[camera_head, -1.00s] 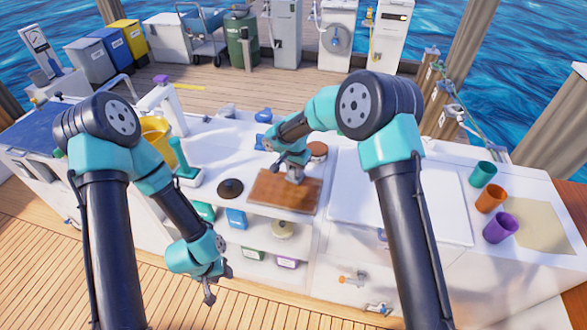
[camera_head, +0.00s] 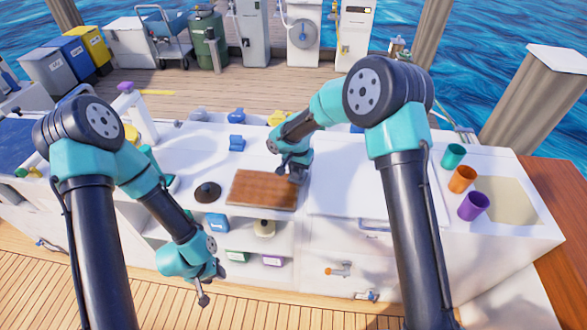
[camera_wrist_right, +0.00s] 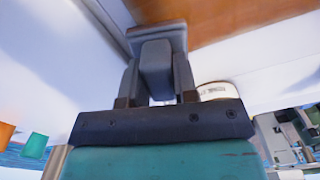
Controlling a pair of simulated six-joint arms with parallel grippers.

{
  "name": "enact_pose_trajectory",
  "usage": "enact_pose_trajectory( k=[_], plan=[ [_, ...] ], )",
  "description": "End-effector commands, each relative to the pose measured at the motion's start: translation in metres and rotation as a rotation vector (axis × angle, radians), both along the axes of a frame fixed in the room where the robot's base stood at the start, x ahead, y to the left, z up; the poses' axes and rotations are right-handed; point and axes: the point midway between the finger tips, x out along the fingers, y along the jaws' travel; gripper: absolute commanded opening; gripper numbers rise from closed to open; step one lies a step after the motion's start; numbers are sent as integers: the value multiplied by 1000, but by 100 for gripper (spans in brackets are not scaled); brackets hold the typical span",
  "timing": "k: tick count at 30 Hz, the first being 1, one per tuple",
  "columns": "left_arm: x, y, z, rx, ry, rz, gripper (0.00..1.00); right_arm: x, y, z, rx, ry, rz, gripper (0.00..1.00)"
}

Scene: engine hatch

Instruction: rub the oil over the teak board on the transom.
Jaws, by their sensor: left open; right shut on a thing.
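The teak board (camera_head: 263,189) lies flat on the white counter in the head view, brown with faint lengthwise streaks. My right gripper (camera_head: 297,170) is at the board's right end. It is shut on a grey block (camera_wrist_right: 157,68) with a wider flat foot, seen in the right wrist view. The board also shows there (camera_wrist_right: 235,22), beyond the foot; I cannot tell whether the foot touches it. My left gripper (camera_head: 204,296) is open and empty, low in front of the cabinet shelves. I cannot make out oil on the wood.
A dark round disc (camera_head: 207,192) lies left of the board. Blue items (camera_head: 237,143) stand behind it. A pale round container (camera_wrist_right: 212,91) shows beside my right gripper. Green, orange (camera_head: 462,179) and purple cups stand at the right. A white panel (camera_head: 350,190) lies right of the board.

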Motion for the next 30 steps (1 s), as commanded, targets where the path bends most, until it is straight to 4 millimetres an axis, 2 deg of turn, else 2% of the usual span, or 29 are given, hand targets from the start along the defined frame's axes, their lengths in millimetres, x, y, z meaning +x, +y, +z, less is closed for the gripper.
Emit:
enact_pose_trajectory(
  k=[2,6,21,30],
  plan=[
    [0,0,0,0,0,0,43,-1,-4,0,0,1,4,1],
    [0,0,0,0,0,0,43,-1,-4,23,1,-2,0,1],
    [0,0,0,0,0,0,43,-1,-9,67,0,-1,-6,1],
    [0,0,0,0,0,0,43,-2,-11,81,0,1,-8,1]
  ],
)
